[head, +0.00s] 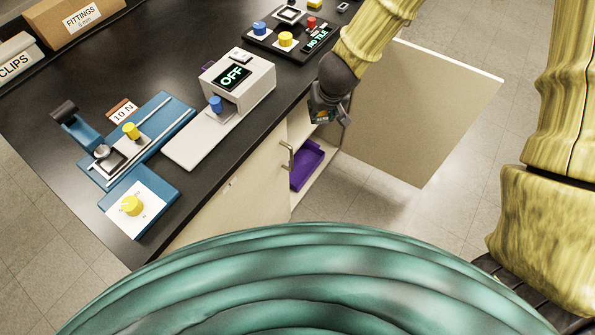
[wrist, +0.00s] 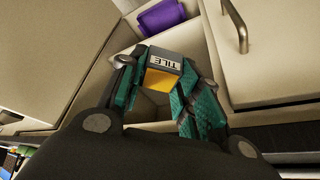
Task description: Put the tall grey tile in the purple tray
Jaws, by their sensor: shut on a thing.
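The purple tray (head: 306,168) sits inside the open cabinet below the bench, and its near part shows past the cabinet front. In the wrist view the purple tray (wrist: 162,18) is at the top, beyond the fingertips. My gripper (head: 325,112) is in front of the cabinet opening, beside the bench edge. In the wrist view my gripper (wrist: 165,75) is shut on a grey tile (wrist: 176,60) with a white TILE label and a yellow-orange face. The held tile is apart from the tray. The fingers hide its sides.
An open cabinet door (head: 415,115) stands to the right of my gripper. A door handle (head: 287,155) sticks out left of the opening. The black bench top (head: 60,165) carries a grey OFF unit (head: 240,82), a blue instrument (head: 150,125) and a NO TILE panel (head: 317,40).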

